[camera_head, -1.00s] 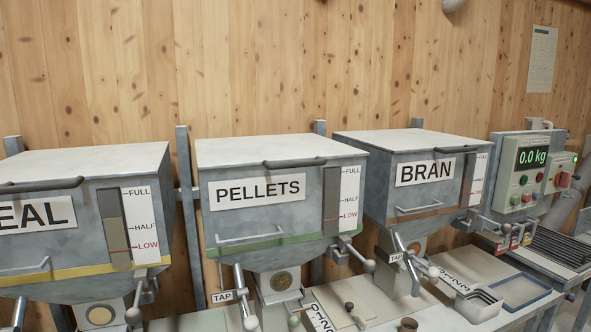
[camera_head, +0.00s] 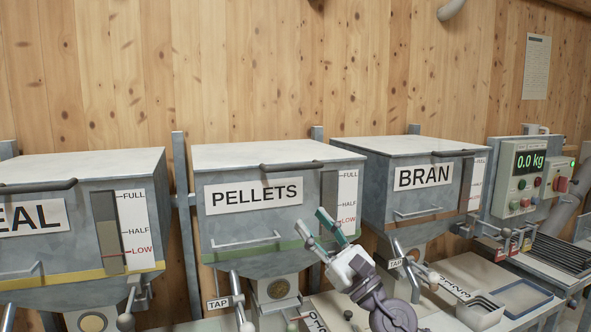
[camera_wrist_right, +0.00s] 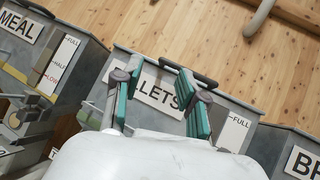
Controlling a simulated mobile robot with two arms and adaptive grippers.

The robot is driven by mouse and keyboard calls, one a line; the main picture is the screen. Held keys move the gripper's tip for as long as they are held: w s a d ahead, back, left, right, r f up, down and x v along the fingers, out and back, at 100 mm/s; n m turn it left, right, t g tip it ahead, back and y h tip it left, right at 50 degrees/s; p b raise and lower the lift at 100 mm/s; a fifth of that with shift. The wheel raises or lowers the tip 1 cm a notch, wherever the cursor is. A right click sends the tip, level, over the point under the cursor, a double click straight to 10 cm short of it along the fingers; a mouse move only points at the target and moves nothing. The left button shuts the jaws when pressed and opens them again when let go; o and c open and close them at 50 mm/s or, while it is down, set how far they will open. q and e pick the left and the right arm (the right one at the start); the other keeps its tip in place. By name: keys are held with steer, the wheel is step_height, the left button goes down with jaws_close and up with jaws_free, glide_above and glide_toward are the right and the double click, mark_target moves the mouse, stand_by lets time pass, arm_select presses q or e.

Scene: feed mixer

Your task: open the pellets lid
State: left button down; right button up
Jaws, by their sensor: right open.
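The pellets bin is a grey metal hopper (camera_head: 225,230) with a white PELLETS label and a green stripe. Its flat lid (camera_head: 250,153) lies shut on top, with a dark bar handle (camera_head: 291,166) along the front edge. My right gripper (camera_head: 322,226) is open and empty, in front of the bin's lower right, below the handle. In the right wrist view the open green-padded fingers (camera_wrist_right: 155,80) point toward the label, and the handle (camera_wrist_right: 188,74) shows beyond them. The left gripper is not in view.
The meal bin (camera_head: 70,235) stands at left and the bran bin (camera_head: 375,195) at right, both with lids shut. Tap levers (camera_head: 240,300) and a counter with trays (camera_head: 520,294) lie below. A scale display (camera_head: 531,159) is at far right.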

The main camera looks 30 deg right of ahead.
steer(key=w+d+r+n+g+y, duration=0.2)
steer(key=w+d+r+n+g, duration=0.15)
steer(key=n, duration=0.85)
steer(key=n+g+h, duration=0.1)
steer(key=n+h, duration=0.2)
steer(key=h, duration=0.1)
glide_toward(298, 169)
steer(key=p+x, duration=0.6)
steer(key=x, duration=0.3)
steer(key=shift+w+r+p, duration=0.25)
steer(key=shift+w+p, duration=0.15)
steer(key=shift+w+a, duration=0.15)
steer(key=shift+w, duration=0.45)
steer(key=shift+f, duration=0.1)
jaws_close()
